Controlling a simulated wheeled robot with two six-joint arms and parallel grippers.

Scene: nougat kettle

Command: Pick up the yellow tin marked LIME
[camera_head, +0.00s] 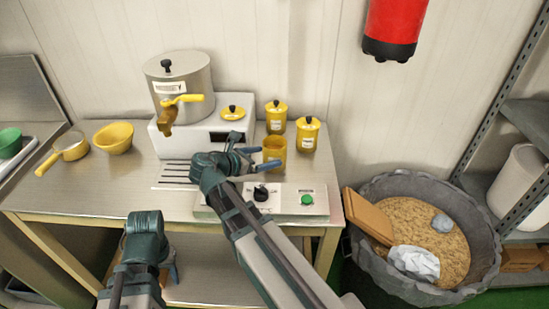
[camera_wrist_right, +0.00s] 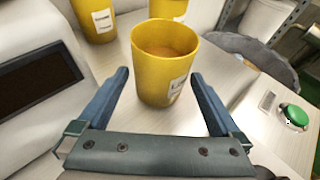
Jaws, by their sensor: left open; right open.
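An open yellow tin (camera_head: 275,148) without a lid stands upright on the steel table; it also shows in the right wrist view (camera_wrist_right: 163,65), with brown contents. Its white label is turned partly away and I cannot read it fully. Two lidded yellow tins, one at the back (camera_head: 276,118) and one at the right (camera_head: 308,135), have labels too small to read. My right gripper (camera_head: 262,159) is open, its blue fingers pointing at the open tin, one to each side, not closed on it. My left gripper (camera_head: 172,271) is open and empty, low before the table's front edge.
A steel kettle (camera_head: 184,90) with a yellow tap stands on a white base, where a loose yellow lid (camera_head: 233,114) lies. A control panel with a green button (camera_head: 307,199) is in front.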

